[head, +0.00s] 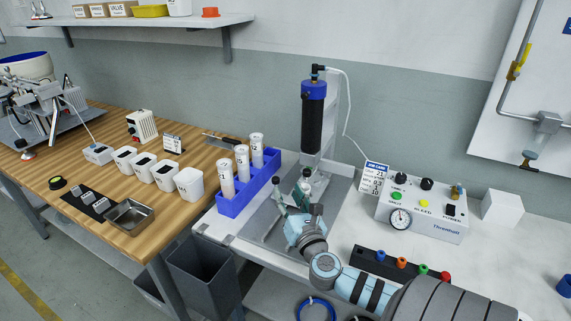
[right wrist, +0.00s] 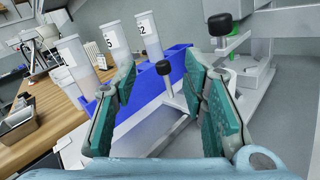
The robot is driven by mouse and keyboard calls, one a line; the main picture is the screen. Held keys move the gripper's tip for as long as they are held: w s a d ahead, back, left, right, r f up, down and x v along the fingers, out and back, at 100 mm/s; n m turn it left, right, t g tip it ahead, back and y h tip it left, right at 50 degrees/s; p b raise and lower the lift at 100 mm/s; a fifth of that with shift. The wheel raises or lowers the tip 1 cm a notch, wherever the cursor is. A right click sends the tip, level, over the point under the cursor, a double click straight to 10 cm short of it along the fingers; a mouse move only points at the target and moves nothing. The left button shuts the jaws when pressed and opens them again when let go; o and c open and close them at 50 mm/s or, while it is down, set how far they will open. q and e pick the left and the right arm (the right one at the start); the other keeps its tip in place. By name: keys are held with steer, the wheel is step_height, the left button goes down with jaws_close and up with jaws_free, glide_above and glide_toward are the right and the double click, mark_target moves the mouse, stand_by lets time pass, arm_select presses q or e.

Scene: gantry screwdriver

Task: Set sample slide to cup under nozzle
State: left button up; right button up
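A second black knob (right wrist: 220,24) is above right, on the metal stand. The cup and nozzle tip cannot be made out clearly. My left gripper is out of view.
A blue rack (head: 236,205) with several labelled white tubes stands just left of my right gripper. The control box (head: 422,208) with gauge and buttons is to the right. A dark strip with coloured knobs (head: 401,263) lies near my right arm. White bins (head: 190,184) are on the wooden table.

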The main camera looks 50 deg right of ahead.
mark_target(275, 182)
steer(key=w+a+m+g+h, duration=0.1)
steer(key=a, duration=0.1)
steer(key=w+a+m+g+h+p, duration=0.1)
steer(key=a+m+g+h, duration=0.1)
steer(key=a, duration=0.1)
steer(key=w+a+f+m+g+h+p, duration=0.1)
steer(key=a+g, duration=0.1)
steer(key=shift+a+f+h, duration=0.1)
steer(key=shift+a+h, duration=0.2)
steer(key=shift+a, duration=0.1)
steer(key=shift+s+f+n+g+h, duration=0.45)
steer(key=shift+s+n+g+h, duration=0.05)
steer(key=shift+s+n+g, duration=0.1)
steer(key=shift+d+r+n+g, duration=0.1)
steer(key=shift+d+n+g, duration=0.2)
steer(key=shift+d, duration=0.05)
steer(key=b+x, duration=0.3)
steer(key=x, duration=1.1)
steer(key=shift+d+r+b, duration=0.1)
steer(key=shift+d+b, duration=0.1)
steer(key=shift+b, duration=0.1)
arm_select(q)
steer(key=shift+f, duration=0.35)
arm_select(e)
jaws_close()
